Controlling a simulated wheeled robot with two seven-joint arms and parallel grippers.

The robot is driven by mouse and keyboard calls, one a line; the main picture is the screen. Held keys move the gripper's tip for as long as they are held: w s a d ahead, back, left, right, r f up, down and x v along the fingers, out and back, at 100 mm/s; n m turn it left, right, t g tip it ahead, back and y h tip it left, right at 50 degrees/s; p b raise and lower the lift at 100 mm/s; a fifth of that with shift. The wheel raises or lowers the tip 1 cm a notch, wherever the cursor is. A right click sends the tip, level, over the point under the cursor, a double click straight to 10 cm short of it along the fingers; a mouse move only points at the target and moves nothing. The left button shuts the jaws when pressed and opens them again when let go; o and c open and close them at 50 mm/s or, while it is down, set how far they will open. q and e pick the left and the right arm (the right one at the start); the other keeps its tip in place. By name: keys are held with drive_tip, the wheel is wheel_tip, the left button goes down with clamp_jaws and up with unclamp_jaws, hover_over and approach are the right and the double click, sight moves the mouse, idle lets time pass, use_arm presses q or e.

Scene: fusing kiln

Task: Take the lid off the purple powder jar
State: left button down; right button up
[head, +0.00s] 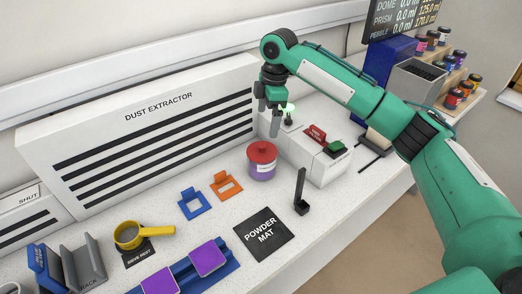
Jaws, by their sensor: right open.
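The purple powder jar (262,171) stands upright on the white bench, in front of the dust extractor's right end. It has a purple body with a white label. Its red lid (262,152) sits on top of it. My right gripper (268,122) hangs above and slightly right of the jar, fingers pointing down. My left gripper is not in view.
The dust extractor (150,113) stands behind the jar. A white box (322,169) with red and green parts is to its right.

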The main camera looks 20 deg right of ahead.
sight(263, 146)
wheel_tip(263, 146, down, 4)
drive_tip(key=shift+w+a+r, duration=0.1)
drive_tip(key=shift+a+r, duration=0.05)
drive_tip(key=shift+r, duration=0.05)
drive_tip(key=f, duration=0.1)
drive_tip(key=f+p, duration=0.1)
drive_tip(key=shift+a+f+p, duration=0.3)
drive_tip(key=shift+f, duration=0.1)
drive_tip(key=f, duration=0.2)
drive_tip(key=f+p, duration=0.1)
drive_tip(key=shift+s+a+f, duration=0.2)
drive_tip(key=shift+a+f, duration=0.05)
drive_tip(key=shift+f, duration=0.05)
drive_tip(key=shift+a+f, duration=0.1)
drive_tip(key=shift+f, duration=0.2)
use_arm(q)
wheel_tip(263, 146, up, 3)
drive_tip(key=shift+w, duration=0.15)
use_arm(e)
drive_tip(key=c, duration=0.8)
